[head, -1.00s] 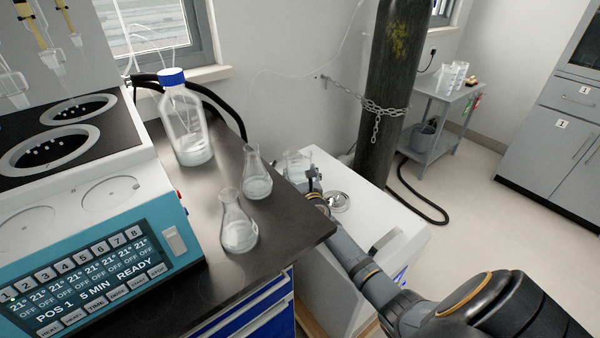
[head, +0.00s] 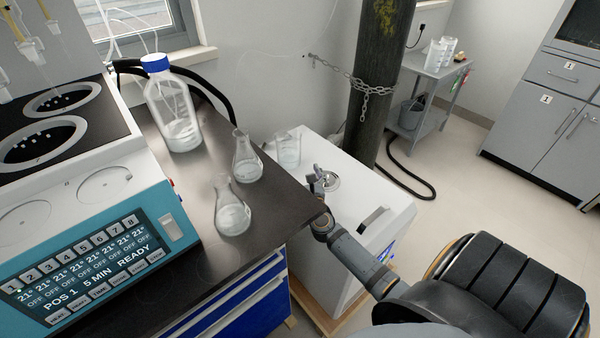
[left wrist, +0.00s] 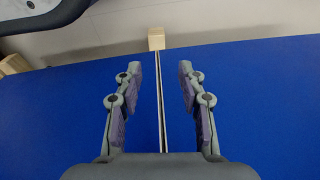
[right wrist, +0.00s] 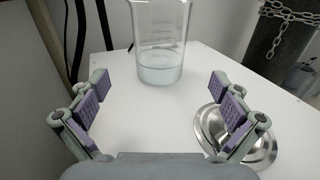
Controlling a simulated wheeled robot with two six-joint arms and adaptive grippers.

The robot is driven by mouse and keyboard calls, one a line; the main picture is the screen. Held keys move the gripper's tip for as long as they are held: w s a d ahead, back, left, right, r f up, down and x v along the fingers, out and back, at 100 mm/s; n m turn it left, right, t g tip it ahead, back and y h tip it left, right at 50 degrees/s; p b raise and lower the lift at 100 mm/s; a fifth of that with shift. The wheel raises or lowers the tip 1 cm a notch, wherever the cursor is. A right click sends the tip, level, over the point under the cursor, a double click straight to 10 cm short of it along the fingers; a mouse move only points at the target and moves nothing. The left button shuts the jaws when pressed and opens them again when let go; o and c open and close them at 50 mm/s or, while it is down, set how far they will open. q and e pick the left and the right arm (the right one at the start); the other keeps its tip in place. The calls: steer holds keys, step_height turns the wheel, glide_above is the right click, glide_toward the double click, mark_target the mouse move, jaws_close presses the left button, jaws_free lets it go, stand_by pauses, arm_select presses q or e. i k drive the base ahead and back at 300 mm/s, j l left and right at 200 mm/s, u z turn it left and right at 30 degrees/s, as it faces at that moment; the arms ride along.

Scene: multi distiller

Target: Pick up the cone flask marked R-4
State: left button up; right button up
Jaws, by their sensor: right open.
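Two glass cone flasks with clear liquid stand upright on the dark bench top in the head view: a nearer one (head: 232,214) and a farther one (head: 246,166) close to the bench's right edge. I cannot read an R-4 mark on either. My right gripper (head: 316,180) is open and empty, over the white unit to the right of both flasks. In the right wrist view, its spread fingers (right wrist: 160,88) point toward a beaker (right wrist: 160,55), which stands beyond them. My left gripper (left wrist: 160,78) is open and empty before a blue drawer front.
The beaker (head: 288,149) and a round metal lid (head: 327,180) are on the white unit (head: 350,175). A blue-capped bottle (head: 175,115) stands behind the flasks. A teal-fronted device (head: 90,250) fills the left. A chained cylinder (head: 378,90) stands behind.

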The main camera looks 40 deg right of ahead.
mark_target(248, 168)
steer(key=k+j, duration=0.25)
steer(key=k, duration=0.2)
steer(key=k+j, duration=0.2)
steer(key=k, duration=0.3)
